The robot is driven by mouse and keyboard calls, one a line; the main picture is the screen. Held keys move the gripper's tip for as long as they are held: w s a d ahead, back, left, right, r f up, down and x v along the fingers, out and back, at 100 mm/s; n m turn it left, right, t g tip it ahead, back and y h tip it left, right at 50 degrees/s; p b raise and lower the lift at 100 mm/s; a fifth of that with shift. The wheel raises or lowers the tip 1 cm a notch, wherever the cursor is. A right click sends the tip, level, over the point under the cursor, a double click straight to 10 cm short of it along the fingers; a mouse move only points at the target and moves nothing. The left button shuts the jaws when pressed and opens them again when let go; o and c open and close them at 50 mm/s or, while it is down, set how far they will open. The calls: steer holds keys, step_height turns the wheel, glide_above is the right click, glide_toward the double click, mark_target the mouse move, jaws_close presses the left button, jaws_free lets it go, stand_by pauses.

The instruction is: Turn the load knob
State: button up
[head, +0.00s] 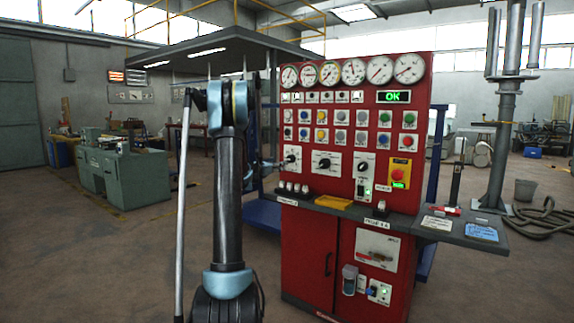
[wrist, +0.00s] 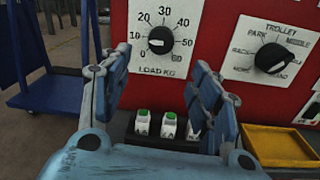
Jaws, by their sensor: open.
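The load knob (wrist: 160,40) is a round black knob on a white plate marked LOAD KG, with a scale from 0 to 60. A pale mark shows on its face. In the head view the load knob (head: 291,158) is at the left of the red control panel (head: 345,207). My gripper (wrist: 160,62) is open, with its two blue fingers spread left and right. The knob appears between and beyond the fingertips. The fingers do not appear to touch it. In the head view my arm hides most of the gripper.
The trolley knob (wrist: 271,57) is to the right of the load plate. A blue cart (wrist: 50,95) stands at the left. Gauges (head: 353,71) line the panel's top.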

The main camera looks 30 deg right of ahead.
mark_target(289, 160)
steer(key=x, duration=1.1)
steer(key=shift+a, duration=0.1)
steer(key=shift+c, duration=0.2)
steer(key=c, duration=1)
